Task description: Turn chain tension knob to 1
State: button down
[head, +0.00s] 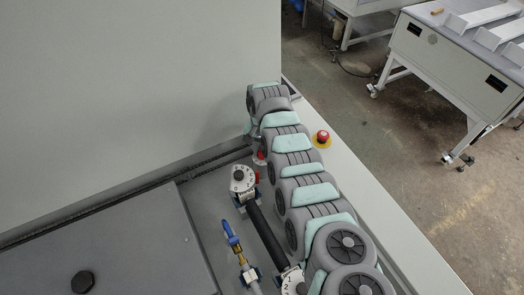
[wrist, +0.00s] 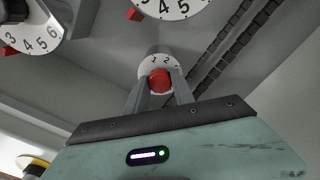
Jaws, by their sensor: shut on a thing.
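In the wrist view, my gripper (wrist: 160,87) has one finger on each side of a small red knob (wrist: 160,79) and is shut on it. A white dial (wrist: 152,62) sits behind the knob, with the numbers 1 and 2 readable near its top. The fingers hide the dial's lower part, and I cannot tell exactly which number the knob points at. No name label is readable. In the head view, my arm hides most of the gripper and this knob; small red parts (head: 260,155) show beside the arm.
Two larger numbered dials, one at left (wrist: 33,32) and one at top (wrist: 170,6), are close to my gripper in the wrist view. In the head view, a red emergency button (head: 322,136) sits right of my arm. A blue-handled valve (head: 230,233) stands lower left.

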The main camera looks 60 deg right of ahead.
jog(key=shift+n, duration=0.3)
jog(key=n, duration=0.3)
jog(key=shift+w+p, duration=0.1)
jog(key=shift+p, duration=0.3)
jog(key=n, duration=0.4)
jog(key=n+b, duration=0.1)
jog(key=n, duration=0.3)
jog(key=shift+b, duration=0.3)
jog(key=shift+n+b, duration=0.55)
jog(key=shift+n, duration=1.55)
jog(key=c, duration=1.1)
grip_release()
jog(key=shift+o, duration=0.2)
